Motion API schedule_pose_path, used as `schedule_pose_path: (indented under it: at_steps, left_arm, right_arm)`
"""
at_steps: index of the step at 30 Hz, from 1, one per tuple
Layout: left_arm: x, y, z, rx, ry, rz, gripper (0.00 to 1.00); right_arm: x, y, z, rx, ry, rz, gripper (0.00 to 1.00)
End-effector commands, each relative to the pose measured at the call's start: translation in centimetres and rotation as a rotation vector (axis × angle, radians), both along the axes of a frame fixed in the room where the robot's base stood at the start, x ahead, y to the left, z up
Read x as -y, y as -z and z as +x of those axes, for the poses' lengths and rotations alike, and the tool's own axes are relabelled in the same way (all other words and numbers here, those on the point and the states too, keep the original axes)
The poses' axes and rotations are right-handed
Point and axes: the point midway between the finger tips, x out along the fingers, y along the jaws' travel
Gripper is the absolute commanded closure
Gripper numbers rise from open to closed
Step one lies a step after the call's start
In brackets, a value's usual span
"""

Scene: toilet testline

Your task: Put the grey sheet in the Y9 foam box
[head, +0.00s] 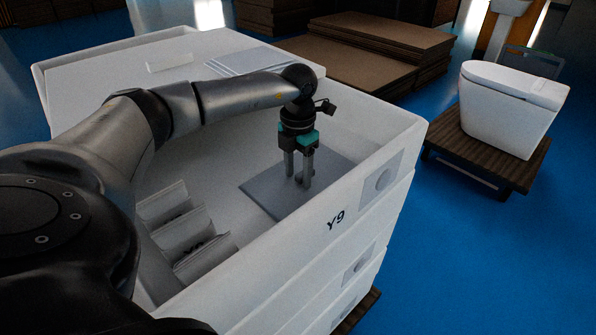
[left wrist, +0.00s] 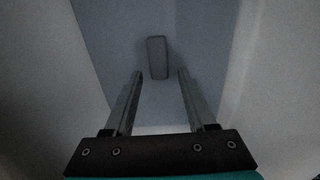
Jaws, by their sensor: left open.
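The Y9 foam box (head: 400,140) is a large white open box marked "Y9" on its front rim. A flat grey sheet (head: 263,192) lies inside it, towards the right end. My left gripper (head: 298,182) points down over this sheet, open and with nothing between its fingers. In the left wrist view the grey sheet (left wrist: 205,40) lies below the gripper (left wrist: 157,85), with a small grey block or handle (left wrist: 157,57) on it, seen beyond the open fingertips. I cannot tell whether the fingertips touch the sheet. My right gripper is not in view.
White ribbed foam inserts (head: 185,230) stand in the left part of the box. Behind is a white surface (head: 110,75) with more flat grey sheets (head: 245,60). Brown stacked boards (head: 350,60) lie behind. A white toilet (head: 510,105) stands on a dark pallet at right; blue floor lies between.

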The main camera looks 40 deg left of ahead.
Motion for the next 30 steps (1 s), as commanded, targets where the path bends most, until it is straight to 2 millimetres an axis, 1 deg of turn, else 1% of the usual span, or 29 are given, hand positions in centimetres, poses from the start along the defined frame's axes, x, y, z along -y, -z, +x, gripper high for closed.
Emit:
schedule_pose_path:
  at_steps: [5, 8, 11, 15, 21, 25, 30]
  left_arm:
    - [0.0, -0.5, 0.0, 0.001, 0.000, 0.000, 0.44]
    - [0.0, -1.6, 0.1, 0.004, 0.001, -0.001, 0.44]
    - [0.0, -3.6, 0.1, 0.005, 0.000, -0.001, 0.44]
    - [0.0, -6.8, 0.2, 0.007, 0.000, -0.001, 0.44]
    - [0.0, -10.5, 0.1, 0.005, 0.000, -0.001, 0.44]
    - [0.0, -11.8, 0.1, 0.002, 0.001, 0.000, 0.44]
    - [0.0, -12.3, 0.0, 0.001, 0.001, 0.000, 0.44]
  right_arm:
    - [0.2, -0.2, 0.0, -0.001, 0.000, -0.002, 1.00]
    - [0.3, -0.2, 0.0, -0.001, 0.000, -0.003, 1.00]
    - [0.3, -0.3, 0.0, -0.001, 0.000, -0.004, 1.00]
    - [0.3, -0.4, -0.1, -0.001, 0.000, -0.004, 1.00]
    - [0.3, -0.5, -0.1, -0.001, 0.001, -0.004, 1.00]
    - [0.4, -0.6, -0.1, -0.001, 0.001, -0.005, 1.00]
    - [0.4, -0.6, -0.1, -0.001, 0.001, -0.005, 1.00]
